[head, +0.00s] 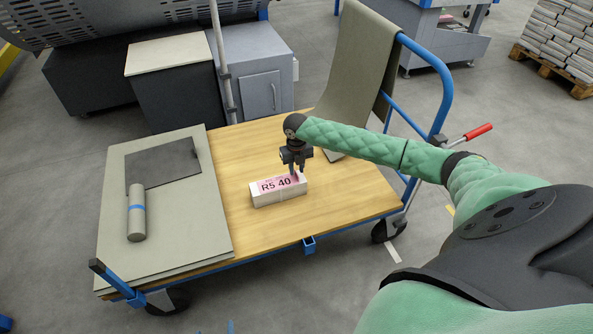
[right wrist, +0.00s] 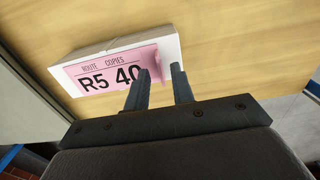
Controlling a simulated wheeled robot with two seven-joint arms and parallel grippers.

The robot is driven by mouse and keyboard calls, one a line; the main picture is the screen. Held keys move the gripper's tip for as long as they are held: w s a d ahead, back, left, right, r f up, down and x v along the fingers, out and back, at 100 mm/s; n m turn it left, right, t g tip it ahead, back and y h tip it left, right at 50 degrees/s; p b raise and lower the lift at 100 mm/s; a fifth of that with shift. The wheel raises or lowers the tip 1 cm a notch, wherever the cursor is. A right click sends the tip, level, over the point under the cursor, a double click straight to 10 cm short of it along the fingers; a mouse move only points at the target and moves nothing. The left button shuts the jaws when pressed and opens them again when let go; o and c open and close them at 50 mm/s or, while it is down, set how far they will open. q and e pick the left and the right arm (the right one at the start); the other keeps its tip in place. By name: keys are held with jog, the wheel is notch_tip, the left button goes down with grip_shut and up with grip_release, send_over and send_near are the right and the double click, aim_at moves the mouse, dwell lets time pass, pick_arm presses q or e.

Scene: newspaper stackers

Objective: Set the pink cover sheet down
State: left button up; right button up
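The pink cover sheet (head: 275,184), printed "R5 40", lies on top of a white paper bundle (head: 290,196) on the wooden cart deck. In the right wrist view, the pink cover sheet (right wrist: 112,72) lies mostly flat, with its right end curled up near the fingertips. My right gripper (head: 297,172) is over the right end of the bundle, pointing down. In the right wrist view, the fingers of my right gripper (right wrist: 163,77) are apart with a clear gap between them. Whether a finger touches the curled end is hard to tell. My left gripper is out of view.
Grey boards (head: 195,240) lie on the cart's left side, bearing a dark sheet (head: 163,167) and a grey roll with a blue band (head: 136,215). A grey cloth (head: 350,60) hangs over the blue handle (head: 440,75). The wooden deck (head: 340,195) is bare around the bundle.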

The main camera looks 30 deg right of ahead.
notch_tip(320, 180, up, 6)
jog(key=shift+f+p, duration=0.15)
jog(key=shift+p, duration=0.15)
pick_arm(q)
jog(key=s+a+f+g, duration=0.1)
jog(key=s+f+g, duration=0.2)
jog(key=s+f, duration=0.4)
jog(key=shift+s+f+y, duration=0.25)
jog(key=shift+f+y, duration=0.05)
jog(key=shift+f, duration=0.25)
pick_arm(e)
jog(key=shift+r, duration=2.55)
